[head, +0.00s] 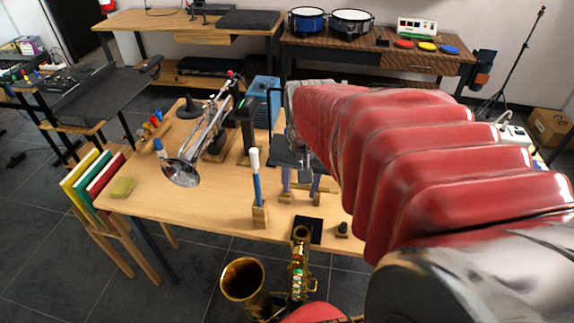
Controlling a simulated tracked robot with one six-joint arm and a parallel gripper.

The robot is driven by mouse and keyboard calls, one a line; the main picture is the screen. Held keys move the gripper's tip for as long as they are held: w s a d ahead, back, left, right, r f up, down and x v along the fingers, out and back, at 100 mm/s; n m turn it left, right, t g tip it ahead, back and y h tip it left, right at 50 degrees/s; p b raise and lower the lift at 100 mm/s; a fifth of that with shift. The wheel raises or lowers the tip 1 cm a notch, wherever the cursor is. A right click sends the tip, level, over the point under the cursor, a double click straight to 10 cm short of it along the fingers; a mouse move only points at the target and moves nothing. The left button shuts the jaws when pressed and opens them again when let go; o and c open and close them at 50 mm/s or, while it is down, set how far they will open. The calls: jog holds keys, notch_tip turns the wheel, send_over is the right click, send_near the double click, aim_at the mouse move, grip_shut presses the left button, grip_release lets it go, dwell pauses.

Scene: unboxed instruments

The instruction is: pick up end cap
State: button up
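A small dark piece (343,229) lies near the front edge of the wooden table, just right of a black square pad (308,230). It may be the end cap, but it is too small to be sure. My red-sleeved arm reaches in from the right. Its end, my gripper (303,174), hangs over the table behind the pad, close to a low wooden stand (300,189) with purple uprights. The gripper is apart from the dark piece, farther back and to its left. Its fingers are small and partly hidden, so their opening is unclear.
A saxophone (243,283) stands in front of the table. A blue case (265,90) is behind. The table's front left is mostly clear.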

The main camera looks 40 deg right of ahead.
jog(key=s+d+f+m+g, duration=0.1)
jog(key=s+d+f+m, duration=0.1)
jog(key=d, duration=0.4)
jog(key=s+d+f+m+g+y, duration=0.1)
jog(key=s+d+f+m, duration=0.2)
jog(key=d+f+m, duration=0.2)
jog(key=shift+s+d, duration=0.3)
jog(key=shift+d, duration=0.75)
jog(key=shift+f, duration=0.1)
send_over(344, 224)
jog(key=shift+s+a+f, duration=0.1)
jog(key=shift+f, duration=2.05)
jog(key=shift+s+f, duration=0.1)
jog(key=shift+f, duration=2.05)
jog(key=shift+w+f, duration=0.15)
jog(key=shift+f, duration=2.45)
jog(key=shift+c, duration=0.4)
grip_shut()
